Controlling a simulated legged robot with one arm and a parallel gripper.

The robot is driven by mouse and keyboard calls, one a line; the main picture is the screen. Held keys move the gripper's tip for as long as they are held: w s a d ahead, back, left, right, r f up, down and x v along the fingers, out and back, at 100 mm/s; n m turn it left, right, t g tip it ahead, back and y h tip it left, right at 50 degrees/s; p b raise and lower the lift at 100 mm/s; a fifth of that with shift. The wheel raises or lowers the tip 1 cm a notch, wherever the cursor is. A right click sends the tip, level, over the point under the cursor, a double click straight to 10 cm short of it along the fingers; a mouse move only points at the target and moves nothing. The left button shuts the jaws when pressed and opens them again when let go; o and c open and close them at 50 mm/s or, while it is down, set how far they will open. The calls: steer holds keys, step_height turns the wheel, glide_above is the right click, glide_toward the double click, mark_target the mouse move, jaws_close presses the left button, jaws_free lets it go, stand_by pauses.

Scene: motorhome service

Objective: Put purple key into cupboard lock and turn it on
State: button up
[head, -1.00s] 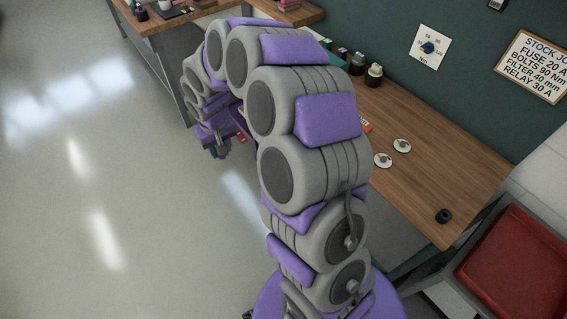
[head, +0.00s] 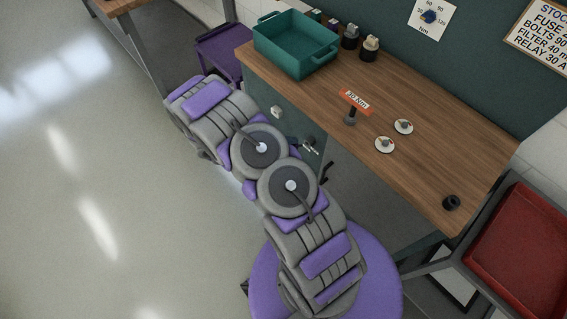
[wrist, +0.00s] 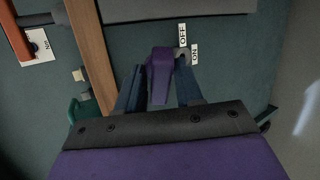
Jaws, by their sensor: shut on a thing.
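In the wrist view my gripper (wrist: 160,88) is shut on the purple key (wrist: 160,70), which sits between its two dark blue fingers. The key's far end is close to the teal cupboard face (wrist: 230,80), beside the white OFF label (wrist: 182,34) and ON label (wrist: 195,53). A small grey part, perhaps the lock, shows by the labels; the key partly covers it. I cannot tell whether the key is inside it. In the head view my arm hides most of the gripper and the key; the teal cupboard (head: 290,112) is under the bench.
The wooden bench (head: 430,140) holds a green bin (head: 296,45), an orange 30 Nm sign (head: 354,101), two white discs and a black ring (head: 451,202). A purple cart (head: 222,52) stands left of it, a red tray (head: 515,240) at right. Open floor lies left.

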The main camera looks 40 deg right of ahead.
step_height(320, 180, down, 11)
steer(key=a+n+t+h, duration=0.2)
steer(key=n+t+h, duration=0.3)
steer(key=t, duration=0.1)
steer(key=shift+w+n+t+b, duration=0.15)
steer(key=shift+n+t+b, duration=0.15)
steer(key=shift+t+b, duration=0.15)
steer(key=shift+a+r+g, duration=0.1)
steer(key=shift+a+g, duration=0.1)
steer(key=shift+g, duration=0.05)
steer(key=b+x, duration=0.1)
steer(key=x, duration=0.1)
steer(key=b+x, duration=0.3)
steer(key=x, duration=0.1)
steer(key=shift+s, duration=0.35)
steer(key=shift+s+r+b, duration=0.1)
steer(key=shift+b, duration=0.4)
